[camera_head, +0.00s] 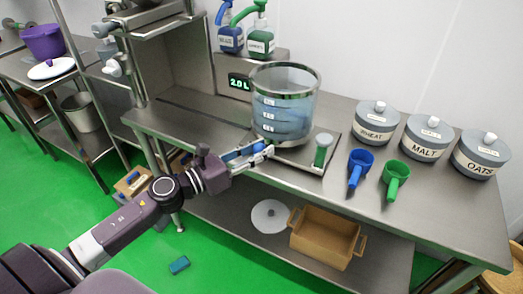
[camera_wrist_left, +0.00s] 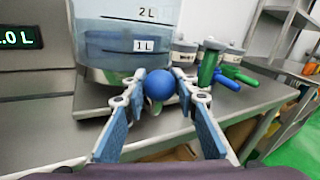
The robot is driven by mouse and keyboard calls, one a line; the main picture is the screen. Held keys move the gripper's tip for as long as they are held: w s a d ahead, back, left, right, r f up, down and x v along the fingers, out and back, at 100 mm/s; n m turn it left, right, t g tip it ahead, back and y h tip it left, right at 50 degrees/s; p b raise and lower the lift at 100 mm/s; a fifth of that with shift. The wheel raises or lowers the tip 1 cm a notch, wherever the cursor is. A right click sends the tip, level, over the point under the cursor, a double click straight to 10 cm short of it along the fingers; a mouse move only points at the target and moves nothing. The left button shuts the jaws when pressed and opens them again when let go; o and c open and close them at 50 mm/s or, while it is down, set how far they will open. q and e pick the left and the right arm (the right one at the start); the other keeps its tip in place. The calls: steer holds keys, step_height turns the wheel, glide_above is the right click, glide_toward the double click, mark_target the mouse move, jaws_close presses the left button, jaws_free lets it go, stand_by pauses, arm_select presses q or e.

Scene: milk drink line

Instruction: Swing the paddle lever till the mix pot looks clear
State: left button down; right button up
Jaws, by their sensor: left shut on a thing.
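The mix pot (camera_head: 285,100) is a clear vessel with a metal rim and litre marks, standing on the steel table. It holds bluish liquid with uneven darker bands in the head view; it also fills the top of the left wrist view (camera_wrist_left: 115,28). My left gripper (camera_head: 262,150) is at the pot's front lower side. In the left wrist view its fingertips (camera_wrist_left: 160,88) are shut on a blue ball knob (camera_wrist_left: 160,83), seemingly the paddle lever's end; the lever's arm is mostly hidden. A green-handled lever (camera_head: 322,152) stands upright right of the pot. My right gripper is not in view.
A display (camera_head: 239,82) behind the pot reads 2.0 L. A blue scoop (camera_head: 358,169) and green scoop (camera_head: 395,178) lie to the right, before lidded tins of wheat (camera_head: 374,128), malt (camera_head: 424,146) and oats (camera_head: 478,162). A brown crate (camera_head: 322,240) sits on the lower shelf.

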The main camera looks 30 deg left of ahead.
arm_select(q)
steer(key=shift+a, duration=0.1)
steer(key=c, duration=1.5)
jaws_free()
steer(key=shift+c, duration=0.2)
steer(key=v, duration=1.2)
